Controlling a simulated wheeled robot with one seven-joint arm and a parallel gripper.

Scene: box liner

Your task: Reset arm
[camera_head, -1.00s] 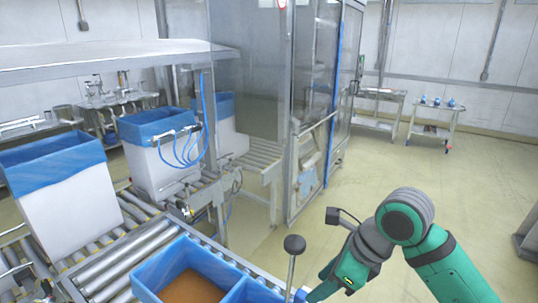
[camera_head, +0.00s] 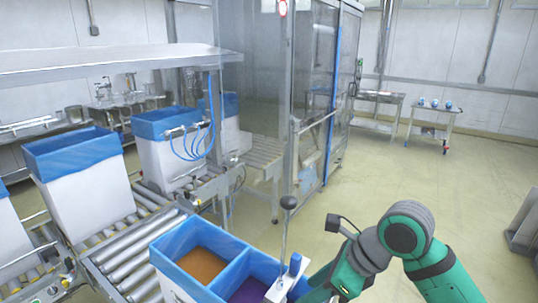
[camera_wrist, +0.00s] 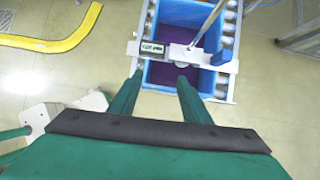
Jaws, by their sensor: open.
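My green arm (camera_head: 345,272) reaches in from the lower right of the head view. In the wrist view, my gripper (camera_wrist: 160,80) has its two green fingers apart, with nothing between them. Past the fingertips is a blue-lined box (camera_wrist: 166,12) with a purple floor. A white bar-shaped tool (camera_wrist: 190,54) with a dark label and a grey rod lies across this box, apart from the fingers. In the head view, the tool's rod has a dark knob (camera_head: 289,202) on top, and the fingers are hard to make out.
The near box (camera_head: 222,247) has an orange-brown and a purple compartment. Blue-lined white boxes (camera_head: 85,190) stand on the roller conveyor (camera_head: 135,250). A glass-walled cage (camera_head: 315,100) stands behind. A yellow hose (camera_wrist: 55,44) lies on the floor. The right floor is largely open.

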